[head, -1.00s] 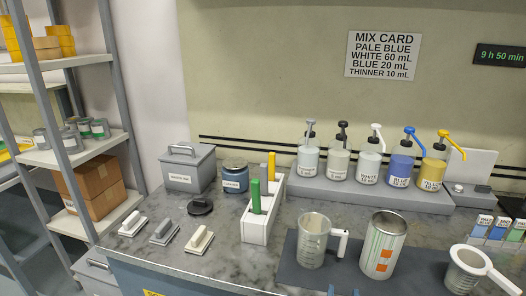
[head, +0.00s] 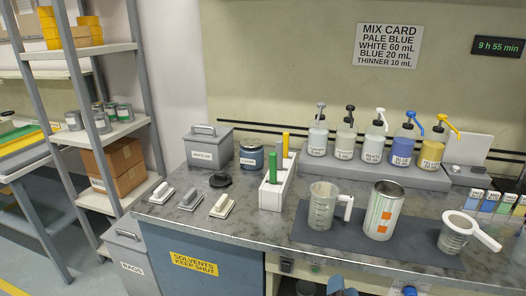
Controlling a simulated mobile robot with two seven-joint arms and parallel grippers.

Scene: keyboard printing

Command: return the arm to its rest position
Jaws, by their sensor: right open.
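My right gripper (head: 342,287) shows only as a small blue-grey part at the bottom edge, in front of the bench. It is open, apart from everything on the bench, with nothing seen in it. Most of my right arm is out of the picture. My left gripper is not in view. A clear measuring jug (head: 322,208), a striped can (head: 381,214) and a cup with a handled strainer on top (head: 456,232) stand on the dark mat (head: 312,235) above and beyond the gripper.
Pump bottles, including a blue one (head: 403,152), stand on the rear ledge. A white rack (head: 271,197) holds green and yellow handled tools. Brushes (head: 222,206) lie at left. A rags bin (head: 130,262) stands by the shelving (head: 140,75). The bench front (head: 190,245) bounds the space below.

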